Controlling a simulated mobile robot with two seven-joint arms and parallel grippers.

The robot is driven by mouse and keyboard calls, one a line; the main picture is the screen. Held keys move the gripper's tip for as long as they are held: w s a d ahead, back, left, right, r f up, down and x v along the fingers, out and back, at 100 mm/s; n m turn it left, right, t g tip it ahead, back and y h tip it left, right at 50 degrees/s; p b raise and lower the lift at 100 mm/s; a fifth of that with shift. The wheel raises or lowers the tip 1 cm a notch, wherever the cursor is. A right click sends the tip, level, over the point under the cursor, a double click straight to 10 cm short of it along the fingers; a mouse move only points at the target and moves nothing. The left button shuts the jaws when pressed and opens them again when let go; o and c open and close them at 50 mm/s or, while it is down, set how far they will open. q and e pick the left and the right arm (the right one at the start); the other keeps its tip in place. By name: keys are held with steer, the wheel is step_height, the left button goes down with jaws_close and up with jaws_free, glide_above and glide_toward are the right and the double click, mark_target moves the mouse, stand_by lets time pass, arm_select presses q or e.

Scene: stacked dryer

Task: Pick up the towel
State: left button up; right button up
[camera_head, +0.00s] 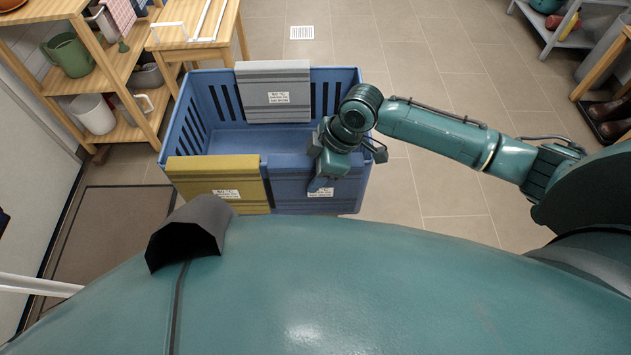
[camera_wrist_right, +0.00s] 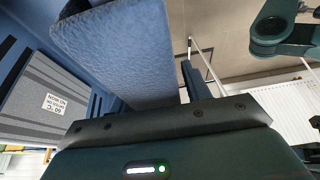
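My right gripper (camera_head: 345,160) is over the front right part of a blue slotted bin (camera_head: 215,140). In the right wrist view, a thick blue piece with a rough, cloth-like surface (camera_wrist_right: 125,55) fills the space right in front of the gripper. It may be the towel, but I cannot be sure. One dark finger shows beside its right edge; the other finger is hidden. I cannot tell whether the fingers grip the piece. My left gripper is not in view.
A wooden shelf (camera_head: 125,85) with jugs stands at the left. A dark mat (camera_head: 110,235) lies on the floor. The tiled floor right of the bin is clear.

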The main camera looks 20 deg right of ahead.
jaws_close()
stand_by(0.3)
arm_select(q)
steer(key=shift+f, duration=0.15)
